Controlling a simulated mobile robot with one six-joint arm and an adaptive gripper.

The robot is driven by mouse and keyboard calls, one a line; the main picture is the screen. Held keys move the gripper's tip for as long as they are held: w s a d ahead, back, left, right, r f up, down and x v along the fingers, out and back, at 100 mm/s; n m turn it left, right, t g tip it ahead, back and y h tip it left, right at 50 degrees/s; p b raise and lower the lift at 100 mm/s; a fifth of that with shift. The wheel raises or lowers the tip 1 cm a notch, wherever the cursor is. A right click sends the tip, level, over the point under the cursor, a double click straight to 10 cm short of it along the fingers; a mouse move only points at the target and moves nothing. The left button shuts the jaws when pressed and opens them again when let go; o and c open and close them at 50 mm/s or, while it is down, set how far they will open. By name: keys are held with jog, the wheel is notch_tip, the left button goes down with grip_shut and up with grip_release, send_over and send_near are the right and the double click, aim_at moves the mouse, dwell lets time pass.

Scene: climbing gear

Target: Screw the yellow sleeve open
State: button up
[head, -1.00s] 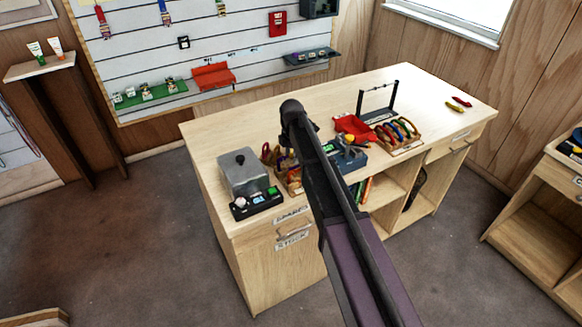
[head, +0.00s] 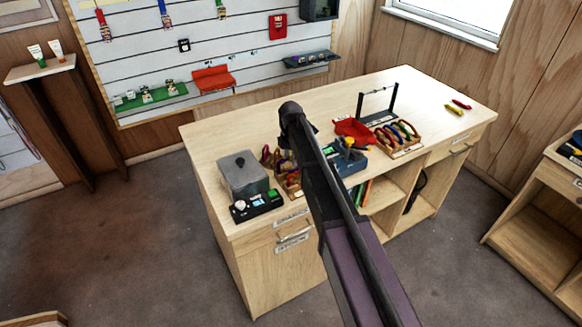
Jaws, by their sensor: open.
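A small yellow part (head: 348,141) shows on top of a blue block-like holder (head: 350,163) on the workbench, just right of my arm. It may be the yellow sleeve, but it is too small to tell its shape or whether it is screwed open or shut. My dark arm crosses the bench from the lower right and hides part of the holder. My gripper cannot be made out; it seems hidden behind my own arm.
The workbench (head: 225,145) also bears a grey lidded box (head: 243,175), a black tray (head: 257,206), a red tray (head: 354,131), a wooden rack of coloured carabiners (head: 399,139) and a dark frame (head: 377,104). The bench's back left is clear.

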jog(key=shift+w+a, duration=0.25)
jog(key=shift+w, duration=0.1)
jog(key=shift+r+p, duration=1.35)
jog(key=shift+s+d, duration=0.1)
jog(key=shift+s, duration=0.05)
dwell(0.6)
jog(key=shift+s+d, duration=0.35)
jog(key=shift+s, duration=0.2)
jog(key=shift+f+b, duration=1.4)
jog(key=shift+w+a, duration=0.5)
jog(key=shift+w, duration=0.15)
